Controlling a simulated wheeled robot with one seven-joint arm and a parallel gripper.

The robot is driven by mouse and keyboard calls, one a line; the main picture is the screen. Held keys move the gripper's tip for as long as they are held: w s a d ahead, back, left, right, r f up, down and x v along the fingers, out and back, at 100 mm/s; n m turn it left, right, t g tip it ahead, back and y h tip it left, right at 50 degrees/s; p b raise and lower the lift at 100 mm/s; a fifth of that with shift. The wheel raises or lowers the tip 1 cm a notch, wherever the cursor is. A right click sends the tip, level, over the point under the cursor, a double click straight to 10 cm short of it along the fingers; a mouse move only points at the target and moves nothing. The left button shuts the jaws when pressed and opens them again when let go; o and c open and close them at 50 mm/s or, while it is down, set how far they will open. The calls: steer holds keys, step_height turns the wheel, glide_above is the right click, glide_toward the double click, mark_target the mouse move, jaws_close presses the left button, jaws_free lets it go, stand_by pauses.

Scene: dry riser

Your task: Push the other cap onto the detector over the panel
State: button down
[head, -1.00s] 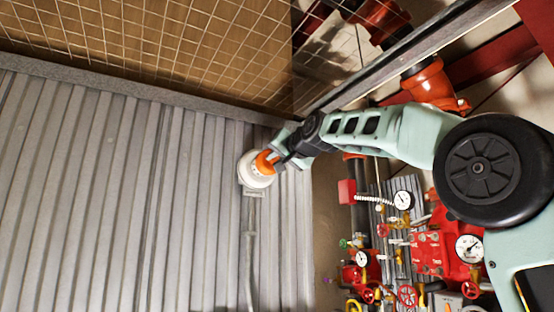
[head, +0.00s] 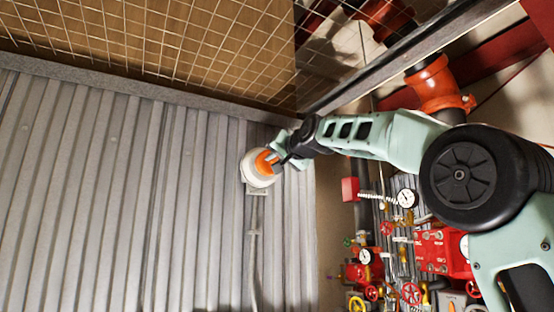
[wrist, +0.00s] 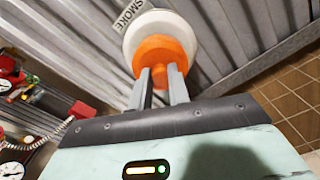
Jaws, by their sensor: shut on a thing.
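The detector (head: 252,172) is a round white unit on the grey corrugated wall, beside a small plate. In the wrist view the detector (wrist: 133,36) stands behind the cap, and a label reading "SMOKE" shows next to it. The orange cap (head: 266,161) is against the detector's face; it also shows in the wrist view (wrist: 160,50). Whether it is fully seated I cannot tell. My gripper (head: 274,158) is shut on the cap's narrow orange stub; its two grey fingers (wrist: 163,78) stand on either side of it in the wrist view.
Red valves, pipes and gauges (head: 430,250) fill the panel at lower right, below my arm. A wire mesh (head: 180,40) runs along the top. A thin conduit (head: 253,240) runs down from the detector. The corrugated wall to the left is bare.

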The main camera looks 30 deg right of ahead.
steer(key=shift+w, duration=0.65)
steer(key=c, duration=1.3)
jaws_free()
steer(key=shift+o, duration=0.2)
steer(key=shift+s+f+b, duration=0.15)
steer(key=shift+s+b, duration=0.3)
steer(key=shift+s, duration=0.05)
steer(key=s+b, duration=0.8)
steer(key=s, duration=0.8)
steer(key=shift+s+b, duration=0.25)
steer(key=shift+b, duration=0.05)
steer(key=shift+w, duration=0.1)
